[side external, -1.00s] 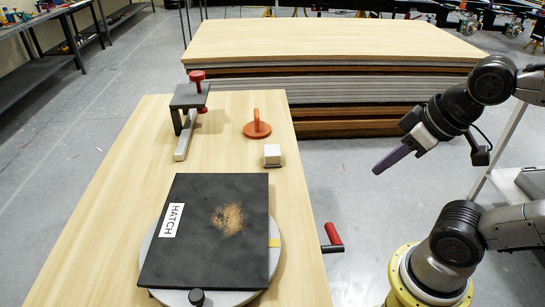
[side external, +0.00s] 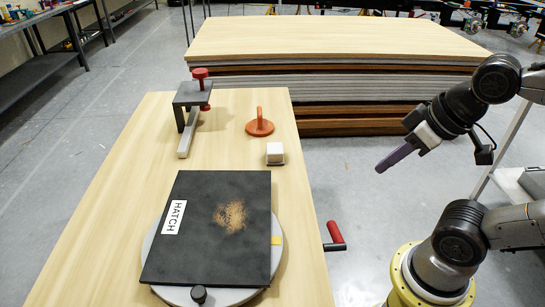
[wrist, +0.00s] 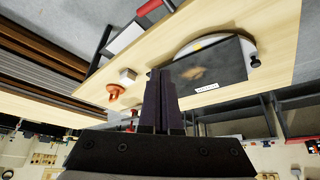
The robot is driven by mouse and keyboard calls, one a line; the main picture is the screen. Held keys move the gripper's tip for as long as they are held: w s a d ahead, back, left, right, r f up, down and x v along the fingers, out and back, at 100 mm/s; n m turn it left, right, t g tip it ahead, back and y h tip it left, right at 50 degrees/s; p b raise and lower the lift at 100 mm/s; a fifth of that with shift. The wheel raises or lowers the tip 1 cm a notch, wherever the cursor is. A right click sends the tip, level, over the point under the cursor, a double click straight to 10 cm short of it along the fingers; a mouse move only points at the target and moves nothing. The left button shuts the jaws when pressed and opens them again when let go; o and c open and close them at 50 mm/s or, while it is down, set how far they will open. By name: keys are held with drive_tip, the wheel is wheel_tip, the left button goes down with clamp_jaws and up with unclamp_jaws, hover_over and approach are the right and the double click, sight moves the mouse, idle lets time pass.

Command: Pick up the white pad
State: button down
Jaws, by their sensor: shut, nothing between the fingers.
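The white pad (side external: 274,150) is a small white block on a dark base. It sits on the wooden bench near its right edge, behind the black hatch panel. In the wrist view the white pad (wrist: 127,76) shows left of my fingers. My gripper (side external: 394,158) hangs in the air to the right of the bench, well apart from the pad. Its dark purple fingers are shut and empty. In the wrist view my gripper (wrist: 160,75) points up the picture with its fingers together.
A black panel marked HATCH (side external: 215,240) lies on a round grey turntable (side external: 160,255). An orange suction-cup handle (side external: 260,127) stands just behind the pad. A clamp with a red knob (side external: 193,105) is at back left. A red crank handle (side external: 335,235) sticks out right. Stacked boards (side external: 340,40) stand behind.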

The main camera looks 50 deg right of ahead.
drive_tip(key=c, duration=1.5)
unclamp_jaws()
drive_tip(key=shift+c, duration=0.2)
drive_tip(key=o, duration=1.5)
drive_tip(key=shift+o, duration=0.2)
